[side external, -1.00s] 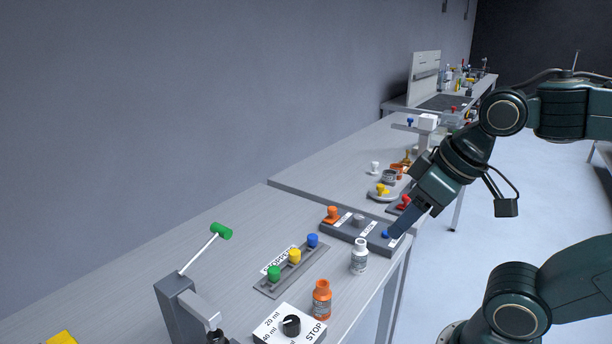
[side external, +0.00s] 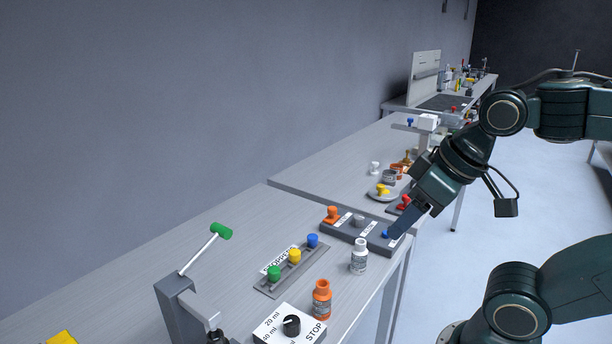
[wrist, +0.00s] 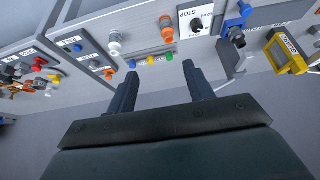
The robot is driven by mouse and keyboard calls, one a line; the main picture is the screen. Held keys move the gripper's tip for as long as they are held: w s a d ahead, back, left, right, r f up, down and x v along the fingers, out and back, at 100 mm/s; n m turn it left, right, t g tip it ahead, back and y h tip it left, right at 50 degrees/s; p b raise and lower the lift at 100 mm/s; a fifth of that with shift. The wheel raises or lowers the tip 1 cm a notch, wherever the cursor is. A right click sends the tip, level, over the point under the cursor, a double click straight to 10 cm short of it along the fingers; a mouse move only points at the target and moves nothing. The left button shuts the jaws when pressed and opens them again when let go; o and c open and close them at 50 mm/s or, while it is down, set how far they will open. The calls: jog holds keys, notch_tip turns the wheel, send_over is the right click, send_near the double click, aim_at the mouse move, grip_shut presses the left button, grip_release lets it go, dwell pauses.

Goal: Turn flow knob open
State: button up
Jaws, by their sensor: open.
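No knob in view carries a readable flow label, so I cannot tell for sure which one is the flow knob. A black knob (side external: 291,325) sits on a white dial box with ml marks and STOP in the side view; the box's STOP face (wrist: 196,15) shows in the wrist view. A white stand-like device (side external: 428,121) with a small blue knob (side external: 410,122) stands farther along the bench. My gripper (side external: 391,236) points down at the bench edge, beside the blue knob (side external: 386,234) of a grey panel. In the wrist view my gripper (wrist: 158,80) is open, with nothing between its fingers.
The grey panel (side external: 350,229) also has orange and grey knobs. A stopper rack (side external: 290,272), a white bottle (side external: 359,256) and an orange bottle (side external: 321,300) stand nearer. A lever stand with a green handle (side external: 222,231) rises at left.

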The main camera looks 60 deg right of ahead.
jog(key=n+g, duration=0.3)
jog(key=g, duration=0.3)
send_over(359, 216)
notch_tip(359, 216, down, 8)
jog(key=shift+a+f, duration=0.1)
jog(key=shift+f, duration=0.1)
notch_tip(359, 216, down, 14)
jog(key=shift+r, duration=0.2)
